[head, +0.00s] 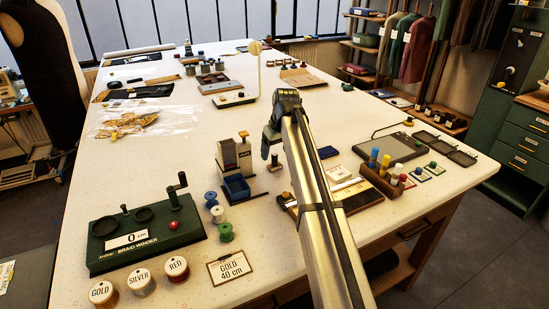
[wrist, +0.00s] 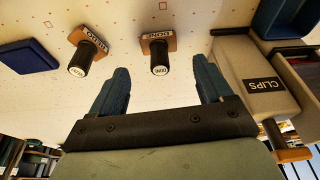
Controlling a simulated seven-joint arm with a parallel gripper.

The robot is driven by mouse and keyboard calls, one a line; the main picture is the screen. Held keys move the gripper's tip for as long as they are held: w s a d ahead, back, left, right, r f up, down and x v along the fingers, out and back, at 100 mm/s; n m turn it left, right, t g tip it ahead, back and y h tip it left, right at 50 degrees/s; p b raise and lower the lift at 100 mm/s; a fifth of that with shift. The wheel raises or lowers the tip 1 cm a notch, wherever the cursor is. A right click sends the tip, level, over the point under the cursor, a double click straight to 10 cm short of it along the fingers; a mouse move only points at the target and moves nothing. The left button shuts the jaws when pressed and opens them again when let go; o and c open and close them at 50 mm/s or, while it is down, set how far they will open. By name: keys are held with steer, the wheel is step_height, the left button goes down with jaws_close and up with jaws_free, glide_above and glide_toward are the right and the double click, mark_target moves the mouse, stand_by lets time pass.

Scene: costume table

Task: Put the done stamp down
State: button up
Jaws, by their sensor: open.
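The done stamp (wrist: 157,55), with a black handle and a wooden base marked DONE, stands on the white table in the wrist view. My gripper (wrist: 160,80) is open, its two blue fingers wide apart and nothing held between them. The stamp lies beyond the fingertips, between their lines and nearer the left-right middle; no finger appears to touch it.
A second, similar stamp (wrist: 88,52) stands left of the done stamp, with a dark blue pad (wrist: 27,56) farther left. A grey CLIPS dispenser (wrist: 258,80) with a blue tray (head: 237,189) stands close on the other side. A green braid winder (head: 147,232) is at front left.

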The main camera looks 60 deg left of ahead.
steer(key=v, duration=0.7)
